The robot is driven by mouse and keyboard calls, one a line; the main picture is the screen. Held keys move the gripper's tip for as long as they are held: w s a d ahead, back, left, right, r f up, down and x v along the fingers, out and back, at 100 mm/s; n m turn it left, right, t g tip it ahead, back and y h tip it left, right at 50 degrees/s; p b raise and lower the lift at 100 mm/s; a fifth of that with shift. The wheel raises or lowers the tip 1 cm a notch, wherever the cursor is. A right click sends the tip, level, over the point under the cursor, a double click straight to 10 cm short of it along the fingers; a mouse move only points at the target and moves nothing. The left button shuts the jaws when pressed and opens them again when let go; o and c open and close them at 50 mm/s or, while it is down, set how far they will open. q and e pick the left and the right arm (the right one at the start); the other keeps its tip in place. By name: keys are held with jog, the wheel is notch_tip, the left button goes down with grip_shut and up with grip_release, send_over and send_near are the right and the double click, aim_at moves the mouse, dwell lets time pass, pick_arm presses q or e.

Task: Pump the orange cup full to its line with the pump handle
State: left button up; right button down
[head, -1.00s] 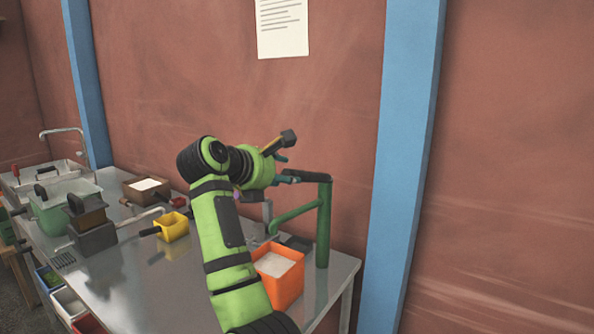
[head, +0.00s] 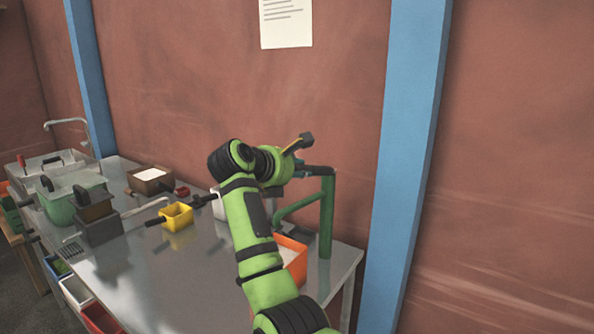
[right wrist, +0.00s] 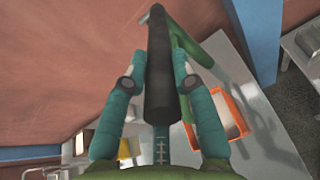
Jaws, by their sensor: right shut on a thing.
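The orange cup (head: 292,262), a square container with pale powder in it, stands on the metal table beside the green pump stand (head: 327,215). My right arm covers its left part, and its fill line cannot be made out. It also shows in the right wrist view (right wrist: 241,103). My right gripper (head: 303,170) is above and behind the cup, near the top of the stand. In the right wrist view its teal fingers are closed around the black pump handle (right wrist: 158,75). My left gripper is not in view.
A yellow cup (head: 177,214) with a dark handle and a white container (head: 217,205) stand left of my arm. Further left are a brown box (head: 151,179) and a green tub (head: 72,202). The table's middle front is clear.

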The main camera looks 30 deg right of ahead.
notch_tip(320, 180, down, 11)
jog(key=t+h+b, duration=0.2)
jog(key=h+b, duration=0.3)
jog(key=b, duration=1.4)
jog(key=shift+s+a, duration=0.15)
jog(key=shift+a, duration=0.2)
jog(key=shift+r, duration=0.1)
jog(key=c, duration=1)
grip_release()
jog(key=shift+a, duration=0.1)
jog(key=v, duration=0.7)
jog(key=shift+s+a+f, duration=0.1)
jog(key=shift+f, duration=0.1)
